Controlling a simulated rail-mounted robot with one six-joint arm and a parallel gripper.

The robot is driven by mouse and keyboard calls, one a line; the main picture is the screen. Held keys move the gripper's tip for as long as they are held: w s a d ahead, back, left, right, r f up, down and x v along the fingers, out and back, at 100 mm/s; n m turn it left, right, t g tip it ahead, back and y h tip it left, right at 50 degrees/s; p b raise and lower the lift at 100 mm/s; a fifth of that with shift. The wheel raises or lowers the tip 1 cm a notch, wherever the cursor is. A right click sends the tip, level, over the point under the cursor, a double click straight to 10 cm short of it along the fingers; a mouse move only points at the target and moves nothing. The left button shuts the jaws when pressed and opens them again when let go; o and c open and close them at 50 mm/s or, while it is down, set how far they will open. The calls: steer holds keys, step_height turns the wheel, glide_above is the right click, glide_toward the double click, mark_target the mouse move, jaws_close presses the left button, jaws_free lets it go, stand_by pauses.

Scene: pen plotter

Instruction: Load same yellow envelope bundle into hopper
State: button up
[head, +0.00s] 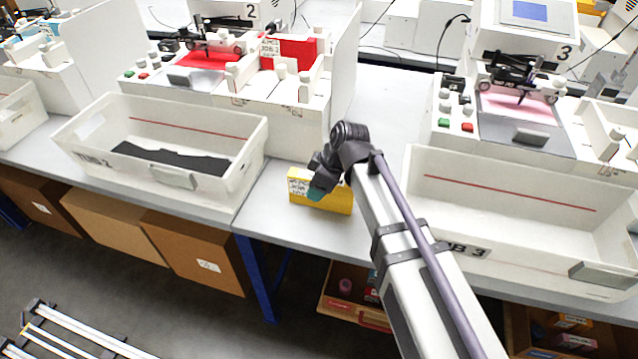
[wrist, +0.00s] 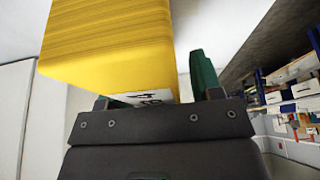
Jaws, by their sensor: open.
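A yellow envelope bundle (head: 338,201) with a pale printed face stands on the grey table between two white tubs. My gripper (head: 318,190) is at its left part in the head view, with the jaws open. In the wrist view the bundle (wrist: 110,45) fills the upper left, with a white label and dark print at its lower edge. A green finger (wrist: 203,75) shows right of it with a gap; the other finger is mostly hidden behind the bundle. I cannot tell whether either finger touches it. A white holder with posts (head: 285,90), possibly a hopper, stands at station 2 before a red panel.
The left tub (head: 215,195) holds a dark sheet; the right tub (head: 500,240) shows no contents. Plotter 2 (head: 215,42) has a red sheet, plotter 3 (head: 520,90) a pink one. A tall white panel (head: 345,65) rises behind the bundle. Bare table (head: 290,225) lies in front.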

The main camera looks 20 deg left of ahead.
steer(key=p+v, duration=1.1)
steer(key=v, duration=0.1)
steer(key=shift+a+r, duration=0.1)
steer(key=shift+r, duration=0.15)
steer(key=shift+o, duration=0.5)
steer(key=shift+f, duration=0.1)
